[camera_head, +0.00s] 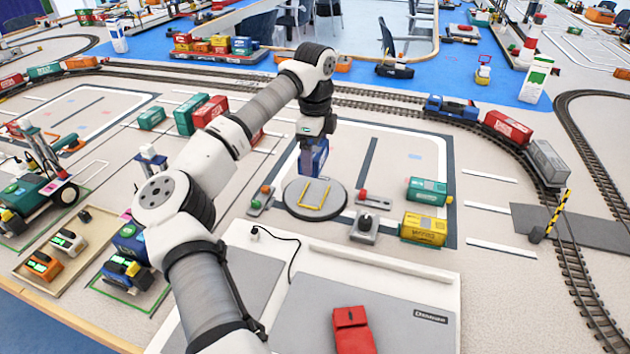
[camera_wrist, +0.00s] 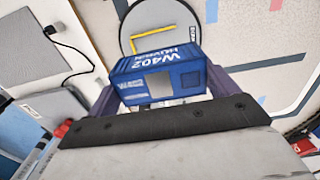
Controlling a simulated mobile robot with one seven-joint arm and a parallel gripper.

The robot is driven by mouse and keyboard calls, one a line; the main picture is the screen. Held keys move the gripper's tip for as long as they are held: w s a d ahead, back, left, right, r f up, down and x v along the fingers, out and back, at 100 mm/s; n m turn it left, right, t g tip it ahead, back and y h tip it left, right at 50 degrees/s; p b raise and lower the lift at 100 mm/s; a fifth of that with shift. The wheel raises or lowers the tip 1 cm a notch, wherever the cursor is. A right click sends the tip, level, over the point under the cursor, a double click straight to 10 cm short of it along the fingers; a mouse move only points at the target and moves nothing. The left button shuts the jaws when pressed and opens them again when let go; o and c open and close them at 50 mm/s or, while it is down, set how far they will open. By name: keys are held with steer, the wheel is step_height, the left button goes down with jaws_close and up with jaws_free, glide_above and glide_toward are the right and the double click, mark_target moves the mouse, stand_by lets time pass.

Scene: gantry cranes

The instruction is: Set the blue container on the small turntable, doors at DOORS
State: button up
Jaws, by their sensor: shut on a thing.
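The blue container (camera_head: 321,154) is in my gripper (camera_head: 312,158), held upright beside and above the back of the small turntable. In the wrist view the container (camera_wrist: 158,78) shows white lettering reading "W402" on its upper face. My gripper's dark fingers (camera_wrist: 165,90) are shut on its two sides. The small turntable (camera_head: 296,203) is a grey disc with a yellow U-shaped outline on top. Its disc also shows in the wrist view (camera_wrist: 180,22), beyond the container. A DOORS mark is not readable in either view, and I cannot tell which end has the doors.
A red-knobbed lever (camera_head: 365,196) and a black-knobbed box (camera_head: 365,226) stand right of the turntable. A box with coloured buttons (camera_head: 261,200) stands left. Teal (camera_head: 428,191) and yellow (camera_head: 424,229) containers lie further right. The turntable's top is empty.

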mark_target(315, 194)
step_height(315, 194, down, 9)
steer(key=shift+f+p, duration=0.1)
steer(key=shift+p, duration=0.35)
steer(key=shift+f, duration=0.1)
steer(key=o, duration=0.9)
steer(key=shift+c, duration=0.2)
step_height(315, 194, up, 12)
steer(key=shift+r+b, duration=0.2)
steer(key=shift+b, duration=0.7)
